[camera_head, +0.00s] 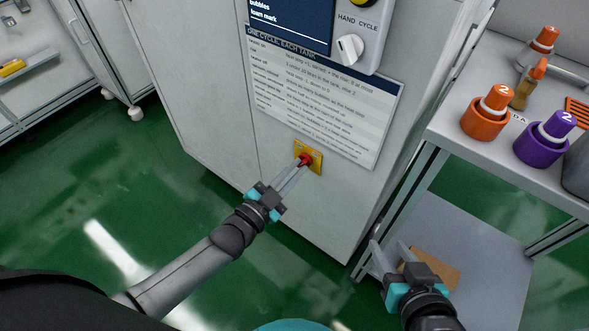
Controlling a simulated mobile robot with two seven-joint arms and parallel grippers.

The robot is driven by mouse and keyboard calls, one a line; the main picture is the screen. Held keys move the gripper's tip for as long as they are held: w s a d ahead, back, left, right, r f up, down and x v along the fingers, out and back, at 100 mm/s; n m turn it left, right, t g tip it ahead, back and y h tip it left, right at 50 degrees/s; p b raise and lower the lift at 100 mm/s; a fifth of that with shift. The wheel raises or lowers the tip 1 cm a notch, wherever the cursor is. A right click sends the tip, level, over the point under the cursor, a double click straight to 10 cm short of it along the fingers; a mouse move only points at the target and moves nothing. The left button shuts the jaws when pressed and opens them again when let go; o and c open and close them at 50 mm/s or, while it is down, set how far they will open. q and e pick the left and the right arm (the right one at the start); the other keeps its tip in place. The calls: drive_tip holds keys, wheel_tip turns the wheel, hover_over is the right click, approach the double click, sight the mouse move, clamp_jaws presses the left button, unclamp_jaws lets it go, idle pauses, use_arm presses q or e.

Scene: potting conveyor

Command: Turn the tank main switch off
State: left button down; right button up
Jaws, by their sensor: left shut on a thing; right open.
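The tank main switch (304,158) is a red knob on a yellow plate (314,167), low on the front of a light grey cabinet (215,100). My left gripper (298,167) reaches it from the lower left and is shut on the red knob. The fingers hide part of the knob, so its exact angle is hard to tell. My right gripper (388,253) is open and empty at the lower right, in front of the side table's lower shelf.
Above the switch are an instruction sheet (320,100) and a white hand cycle knob (349,48). A side table (460,147) at right holds orange (486,123) and purple (541,148) capped containers. A brown board (436,268) lies on its lower shelf. Green floor is open at left.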

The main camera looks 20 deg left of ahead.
idle(0.3)
use_arm(q)
drive_tip(key=shift+r+n+p, duration=0.1)
drive_tip(key=shift+n+p, duration=0.5)
drive_tip(key=shift+n, duration=0.5)
drive_tip(key=n+p, duration=0.1)
drive_tip(key=n, duration=0.2)
drive_tip(key=shift+n, duration=0.4)
drive_tip(key=shift+n+p, duration=0.3)
drive_tip(key=shift+n, duration=2.5)
use_arm(e)
drive_tip(key=s+d+g+h, duration=0.3)
drive_tip(key=s+d+g, duration=0.2)
drive_tip(key=d, duration=0.1)
drive_tip(key=shift+d+r+m, duration=0.2)
drive_tip(key=shift+r+m, duration=0.1)
use_arm(q)
drive_tip(key=c, duration=0.9)
unclamp_jaws()
